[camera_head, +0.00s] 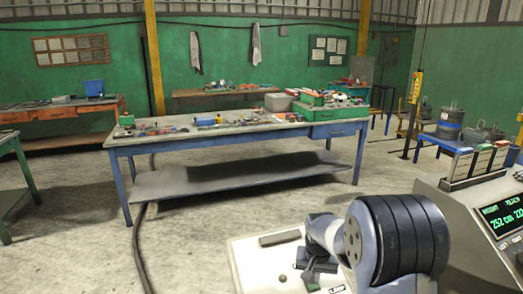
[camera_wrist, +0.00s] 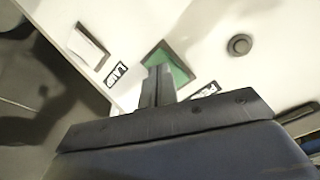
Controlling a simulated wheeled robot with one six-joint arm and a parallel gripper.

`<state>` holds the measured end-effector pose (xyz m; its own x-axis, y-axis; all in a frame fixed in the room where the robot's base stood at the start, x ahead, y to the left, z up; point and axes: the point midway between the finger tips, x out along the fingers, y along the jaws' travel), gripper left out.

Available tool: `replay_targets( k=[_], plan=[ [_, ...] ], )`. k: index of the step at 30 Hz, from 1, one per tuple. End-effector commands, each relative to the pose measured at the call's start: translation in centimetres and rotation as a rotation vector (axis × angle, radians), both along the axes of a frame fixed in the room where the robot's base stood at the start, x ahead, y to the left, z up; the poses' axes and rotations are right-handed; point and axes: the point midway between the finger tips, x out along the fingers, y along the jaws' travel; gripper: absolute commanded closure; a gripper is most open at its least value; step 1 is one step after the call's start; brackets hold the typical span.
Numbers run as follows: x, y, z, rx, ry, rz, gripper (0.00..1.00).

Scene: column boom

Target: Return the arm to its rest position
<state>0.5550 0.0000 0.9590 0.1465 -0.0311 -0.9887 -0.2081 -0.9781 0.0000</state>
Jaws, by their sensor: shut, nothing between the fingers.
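My gripper (camera_head: 312,278) is low in front of my body in the head view, beneath my folded arm and over my own white deck. The arm's thick dark joint hides part of the view there. In the wrist view my gripper (camera_wrist: 158,78) shows its two fingers together, with nothing between them. I cannot tell whether the fingertips touch the deck.
A blue workbench (camera_head: 240,134) with tools and boxes stands ahead, a grey shelf (camera_head: 225,178) beneath it. An orange bench (camera_head: 60,112) stands far left, a green table (camera_head: 14,160) at the left edge. Drums (camera_head: 450,122) stand at right.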

Motion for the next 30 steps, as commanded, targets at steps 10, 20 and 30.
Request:
replay_targets(
  k=[10,20,30],
  plan=[
    [-0.1,0.0,-0.3,0.000,0.003,0.000,1.00],
    [0.0,0.0,1.3,0.000,0.001,0.000,1.00],
    [0.0,0.0,6.2,0.000,0.000,0.000,1.00]
  ],
)
